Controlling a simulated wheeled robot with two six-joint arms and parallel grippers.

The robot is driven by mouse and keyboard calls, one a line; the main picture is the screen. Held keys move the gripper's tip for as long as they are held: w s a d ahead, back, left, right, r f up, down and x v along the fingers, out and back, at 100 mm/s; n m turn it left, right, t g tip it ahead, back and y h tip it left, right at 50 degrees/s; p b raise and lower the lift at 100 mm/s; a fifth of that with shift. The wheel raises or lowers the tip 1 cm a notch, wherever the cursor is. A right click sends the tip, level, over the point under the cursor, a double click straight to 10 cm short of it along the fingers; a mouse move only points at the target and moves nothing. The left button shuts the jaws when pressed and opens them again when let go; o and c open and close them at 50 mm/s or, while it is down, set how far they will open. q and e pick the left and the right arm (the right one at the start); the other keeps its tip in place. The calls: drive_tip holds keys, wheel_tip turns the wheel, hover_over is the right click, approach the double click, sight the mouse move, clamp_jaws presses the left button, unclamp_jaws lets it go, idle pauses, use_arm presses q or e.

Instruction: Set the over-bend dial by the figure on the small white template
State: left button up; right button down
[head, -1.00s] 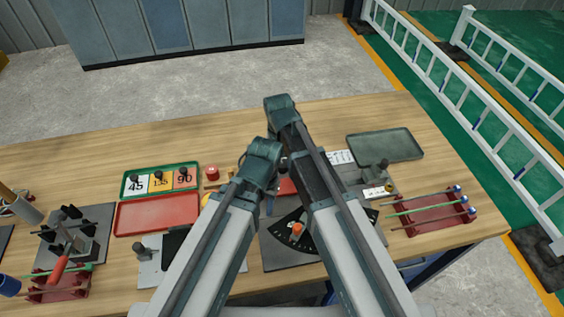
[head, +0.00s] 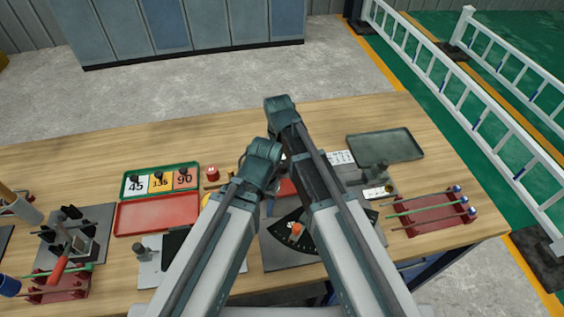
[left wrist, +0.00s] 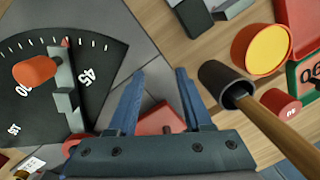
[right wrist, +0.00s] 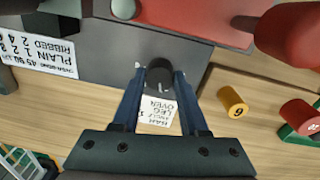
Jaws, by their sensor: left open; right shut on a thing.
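A black fan-shaped dial (head: 287,238) with an orange knob (head: 297,229) lies near the table's front; the left wrist view shows its grey pointer (left wrist: 66,90) between the 90 and 45 marks. My left gripper (left wrist: 160,72) is open and empty beside the dial. My right gripper (right wrist: 160,75) is shut on a black knob (right wrist: 160,73). A small white template (right wrist: 158,111), printed in small dark letters, shows between its fingers just by the knob; I cannot read a figure on it. My forearms hide both fingertips in the head view.
A white table card (head: 340,157) lies right of my arms. A green tray (head: 190,168) holds 45, 135 and 90 plates; an empty red tray (head: 157,214) lies below it. A red rack (head: 435,214) with rods stands right. A grey-green tray (head: 385,145) is empty.

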sight(281, 166)
drive_tip(key=shift+n, duration=1)
drive_tip(key=shift+c, duration=2.2)
unclamp_jaws()
use_arm(q)
drive_tip(key=shift+r, duration=0.15)
use_arm(e)
drive_tip(key=shift+r, duration=0.15)
use_arm(q)
wheel_tip(281, 166, up, 14)
drive_tip(key=p, duration=1.3)
drive_tip(key=shift+f+p, duration=0.25)
drive_tip(key=shift+p, duration=0.15)
use_arm(e)
wheel_tip(281, 166, up, 14)
drive_tip(key=shift+s+a+f, duration=0.15)
drive_tip(key=shift+a+f, duration=0.1)
